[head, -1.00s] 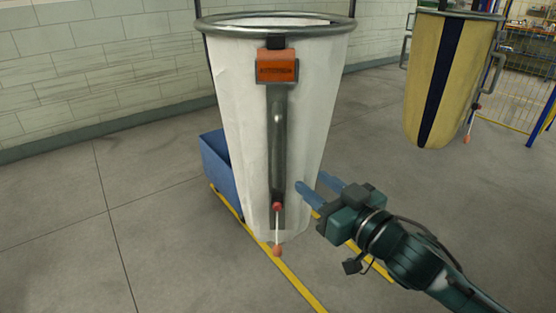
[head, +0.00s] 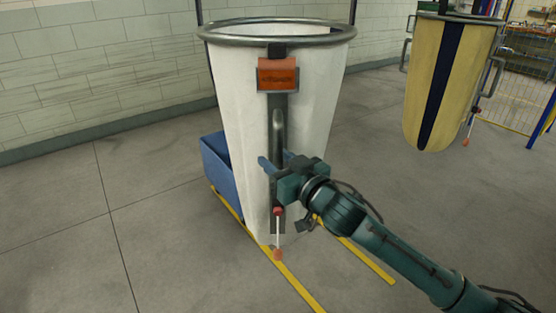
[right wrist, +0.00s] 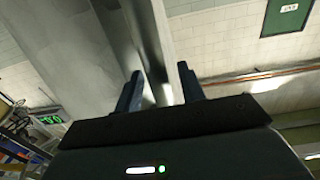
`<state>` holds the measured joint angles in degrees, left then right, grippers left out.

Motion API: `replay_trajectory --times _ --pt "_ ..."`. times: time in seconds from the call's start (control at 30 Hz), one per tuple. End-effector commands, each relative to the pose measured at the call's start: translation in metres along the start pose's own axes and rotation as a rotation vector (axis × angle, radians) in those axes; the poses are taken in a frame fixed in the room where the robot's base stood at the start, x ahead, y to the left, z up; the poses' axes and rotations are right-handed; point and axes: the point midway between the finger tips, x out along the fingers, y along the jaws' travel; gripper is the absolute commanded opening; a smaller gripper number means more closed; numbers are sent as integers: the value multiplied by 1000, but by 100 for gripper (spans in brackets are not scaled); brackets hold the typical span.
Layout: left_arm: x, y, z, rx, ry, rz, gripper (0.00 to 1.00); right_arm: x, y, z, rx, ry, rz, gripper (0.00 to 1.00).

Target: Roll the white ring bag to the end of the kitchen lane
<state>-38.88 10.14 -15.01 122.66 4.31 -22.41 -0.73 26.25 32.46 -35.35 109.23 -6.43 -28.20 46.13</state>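The white ring bag (head: 235,110) hangs from a grey metal ring (head: 275,32) in the middle of the head view. Its front has an orange block (head: 277,75), a grey vertical handle (head: 278,130) and a pull cord with red and orange knobs (head: 278,235). My right gripper (head: 272,160) is at the lower part of the handle. In the right wrist view the two fingers (right wrist: 158,92) stand apart, with a grey bar running up between or just beyond them; I cannot tell whether they touch it. My left gripper is out of view.
A blue cart or bin (head: 222,170) stands behind the bag at left. Yellow floor lines (head: 290,280) run beneath it. A yellow bag with a dark stripe (head: 425,90) hangs at right, near blue fencing (head: 540,120). The left floor is clear.

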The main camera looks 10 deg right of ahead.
Motion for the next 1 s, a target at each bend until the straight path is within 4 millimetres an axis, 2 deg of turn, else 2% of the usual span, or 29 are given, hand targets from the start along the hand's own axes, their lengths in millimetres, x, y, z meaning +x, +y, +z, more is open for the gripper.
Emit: replay_trajectory --times 0.17,0.63,1.0 --pt "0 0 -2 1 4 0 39 0 0 0 0 0 0 39" --pt "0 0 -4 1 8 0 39 0 0 0 0 0 0 1" --pt "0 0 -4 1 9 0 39 0 0 0 1 0 0 0"
